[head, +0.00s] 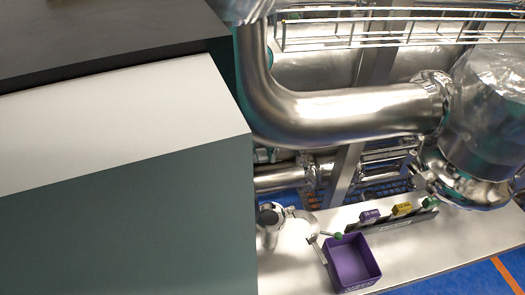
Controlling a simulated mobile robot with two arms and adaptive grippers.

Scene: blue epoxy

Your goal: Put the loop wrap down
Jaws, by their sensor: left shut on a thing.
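My left gripper (324,240) is seen small and from above, at the left end of the white bench, beside the purple bin (372,262). It is shut on the loop wrap (338,236), of which only a small green piece shows at the fingertips. The wrap's full shape is too small to tell. The gripper is near the bin's back left corner; I cannot tell its height above the bench. The bin is open and looks empty inside. My right gripper is not in view.
A dark rack behind the bin holds purple (370,216), yellow (402,209) and green (430,202) items. A large grey-green block (125,235) fills the left. Shiny pipes (350,112) run above and behind the white bench (455,248). The bench is clear to the right of the bin.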

